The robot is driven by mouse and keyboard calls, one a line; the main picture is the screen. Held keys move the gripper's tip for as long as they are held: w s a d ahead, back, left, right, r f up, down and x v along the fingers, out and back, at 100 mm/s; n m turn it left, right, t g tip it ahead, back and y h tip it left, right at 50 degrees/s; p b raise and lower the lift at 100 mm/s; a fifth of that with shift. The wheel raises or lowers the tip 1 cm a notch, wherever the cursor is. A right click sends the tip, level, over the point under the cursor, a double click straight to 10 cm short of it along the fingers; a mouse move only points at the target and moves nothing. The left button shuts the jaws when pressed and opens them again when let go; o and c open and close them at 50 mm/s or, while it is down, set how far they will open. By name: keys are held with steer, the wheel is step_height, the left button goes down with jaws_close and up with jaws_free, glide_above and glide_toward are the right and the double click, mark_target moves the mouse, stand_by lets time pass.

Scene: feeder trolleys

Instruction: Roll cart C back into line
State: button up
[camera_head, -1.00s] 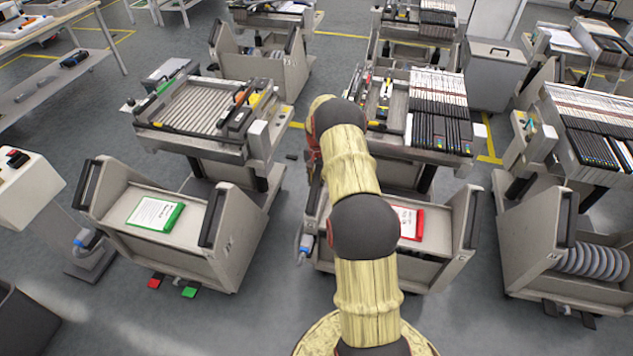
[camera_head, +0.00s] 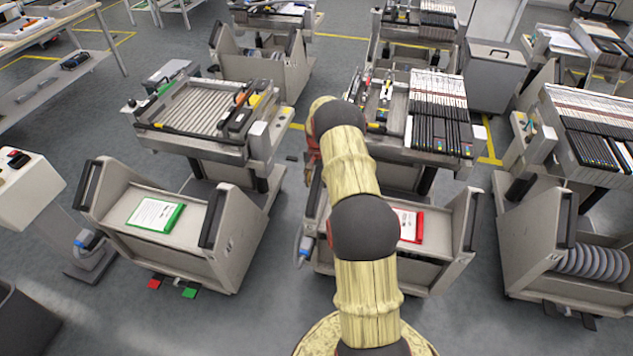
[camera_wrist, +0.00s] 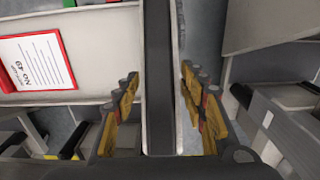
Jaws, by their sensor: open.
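Three feeder trolleys stand in a row in the head view: a left one (camera_head: 150,250) with a green-edged clipboard (camera_head: 156,214), a middle one (camera_head: 440,278) with a red-edged clipboard (camera_head: 409,225), and a right one (camera_head: 530,270). I cannot read which is cart C. In the wrist view, my gripper (camera_wrist: 160,85) is open, its fingers on either side of a long black handle bar (camera_wrist: 158,40). The red-edged clipboard (camera_wrist: 35,62) lies to its left, so this is the middle trolley's left handle. In the head view my arm hides this handle and most of the gripper.
A grey pedestal (camera_head: 28,195) stands at the left, with a table (camera_head: 50,70) behind it. More trolleys and a grey bin (camera_head: 492,75) stand behind the row. Red and green floor pedals (camera_head: 172,287) lie under the left trolley. The floor between left and middle trolleys is clear.

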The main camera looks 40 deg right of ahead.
step_height(320, 180, up, 12)
steer(key=shift+f, duration=0.1)
stand_by(0.4)
